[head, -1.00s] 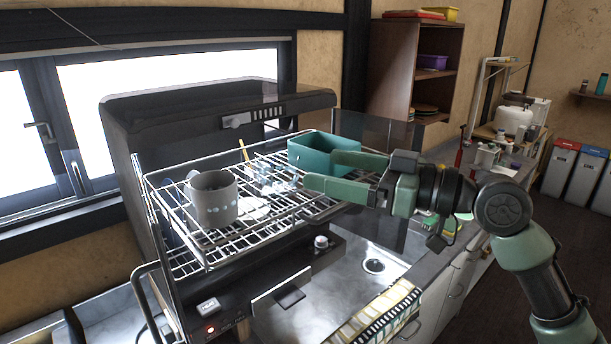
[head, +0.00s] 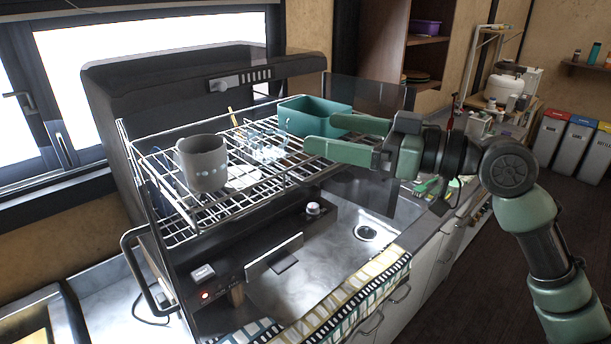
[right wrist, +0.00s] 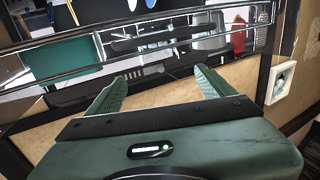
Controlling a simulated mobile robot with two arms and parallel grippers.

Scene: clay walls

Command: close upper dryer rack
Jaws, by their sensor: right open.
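The upper dryer rack (head: 262,192) is a silver wire rack, pulled out in front of the black dryer (head: 190,88). It carries a grey mug (head: 203,165), clear glassware (head: 266,146) and a teal box (head: 305,112). My right gripper (head: 320,134) is open with nothing between its fingers, at the rack's right end beside the teal box. In the right wrist view the fingers (right wrist: 160,76) point at the rack's rails, with the teal box (right wrist: 68,59) beyond. I cannot tell whether they touch. My left gripper is not in view.
Below the rack are a control panel with a red light (head: 205,295) and a metal sink (head: 365,233). A striped towel (head: 345,305) hangs at the counter's front edge. A wooden shelf (head: 395,50) stands behind. Dark floor lies open at right.

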